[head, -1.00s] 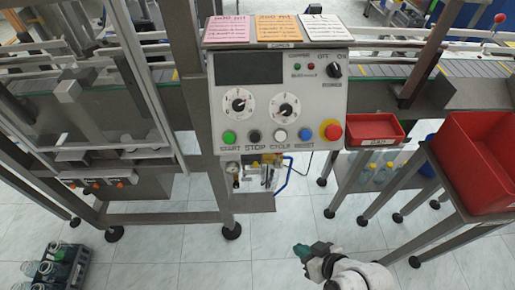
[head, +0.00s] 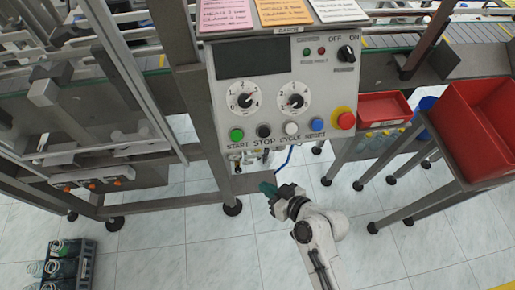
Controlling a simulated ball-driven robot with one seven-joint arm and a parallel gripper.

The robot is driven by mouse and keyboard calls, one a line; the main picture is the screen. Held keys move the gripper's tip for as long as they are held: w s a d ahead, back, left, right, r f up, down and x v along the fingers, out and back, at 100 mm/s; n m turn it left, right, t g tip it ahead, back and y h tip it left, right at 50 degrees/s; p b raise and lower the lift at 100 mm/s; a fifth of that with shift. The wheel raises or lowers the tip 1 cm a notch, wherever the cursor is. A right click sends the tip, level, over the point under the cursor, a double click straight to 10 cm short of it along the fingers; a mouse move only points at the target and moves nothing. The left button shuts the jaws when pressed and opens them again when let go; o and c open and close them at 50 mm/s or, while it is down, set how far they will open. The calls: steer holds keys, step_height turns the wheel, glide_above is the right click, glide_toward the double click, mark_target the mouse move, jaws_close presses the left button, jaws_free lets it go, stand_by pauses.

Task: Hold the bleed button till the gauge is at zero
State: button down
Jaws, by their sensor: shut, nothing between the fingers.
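The control panel (head: 275,105) stands in the upper middle of the head view, with start, stop, cycle and reset buttons and a red emergency knob on yellow. Below its lower edge the air fittings (head: 243,160) show in part, with a blue hose (head: 284,160). The gauge and the bleed button cannot be made out; the panel's lower edge covers much of that unit. My gripper (head: 268,189) is shut and empty, its green fingertips pointing up and left, below and right of the fittings and apart from them in the picture.
A red tray (head: 384,107) and a large red bin (head: 489,125) stand on metal frames at right. A dark crate with bottles (head: 88,266) is on the floor at lower left. Machine legs (head: 232,207) stand beside the panel.

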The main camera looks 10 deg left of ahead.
steer(key=w+a+b, duration=0.2)
steer(key=w+b, duration=0.1)
steer(key=w, duration=0.5)
steer(key=shift+w+a, duration=0.15)
steer(key=shift+w, duration=0.05)
steer(key=shift+w, duration=0.1)
stand_by(1.9)
steer(key=shift+w+a+b, duration=0.15)
steer(key=shift+w+b, duration=0.15)
steer(key=shift+b, duration=0.2)
steer(key=shift+w+a, duration=0.1)
steer(key=shift+w, duration=0.25)
stand_by(0.5)
steer(key=shift+s, duration=0.15)
stand_by(1.8)
steer(key=shift+s+d, duration=0.25)
steer(key=shift+s, duration=0.4)
steer(key=shift+s+d+p, duration=0.2)
steer(key=shift+s+p, duration=0.15)
steer(key=shift+s, duration=0.45)
steer(key=shift+s+d+p, duration=0.25)
steer(key=shift+s+p, duration=0.05)
steer(key=shift+s, duration=0.5)
steer(key=shift+s+d+p, duration=0.2)
steer(key=shift+s+p, duration=0.15)
steer(key=shift+s, duration=0.45)
